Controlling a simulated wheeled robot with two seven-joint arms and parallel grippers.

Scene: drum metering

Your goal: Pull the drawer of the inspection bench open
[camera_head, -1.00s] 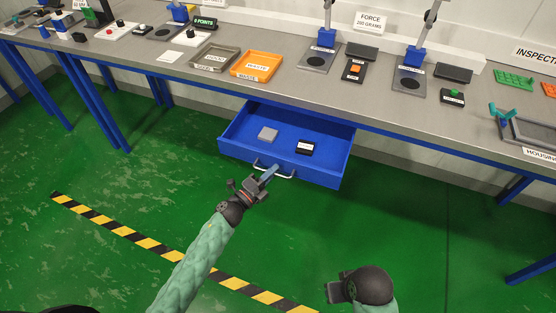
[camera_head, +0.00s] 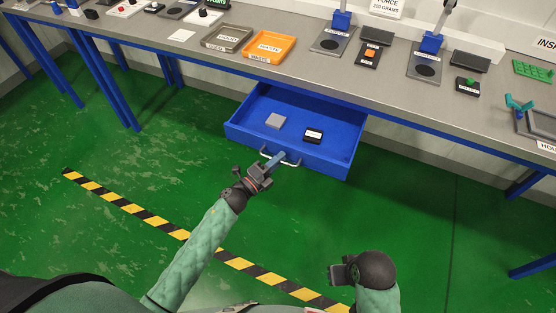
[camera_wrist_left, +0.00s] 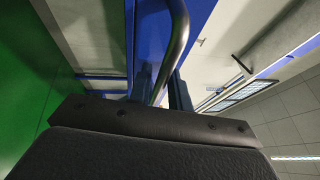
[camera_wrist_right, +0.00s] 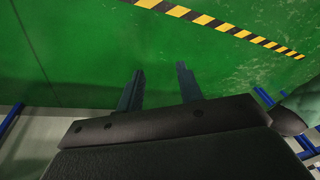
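The blue drawer (camera_head: 236,127) of the inspection bench (camera_head: 330,85) stands pulled out, with its inside showing from above. Its curved metal handle (camera_head: 293,162) is on the front panel. My left gripper (camera_head: 276,159) is at the handle, and in the left wrist view the handle bar (camera_wrist_left: 177,35) runs between its two fingers (camera_wrist_left: 160,88). The fingers look closed on the bar, though their contact is partly hidden by the gripper body. My right gripper (camera_head: 337,274) is away from the drawer over the floor. Its fingers (camera_wrist_right: 160,88) are apart and empty.
A grey tray (camera_head: 228,38) and an orange tray (camera_head: 267,46) stand on the bench above. The green floor (camera_head: 420,210) in front is clear, crossed by a striped line (camera_head: 150,217).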

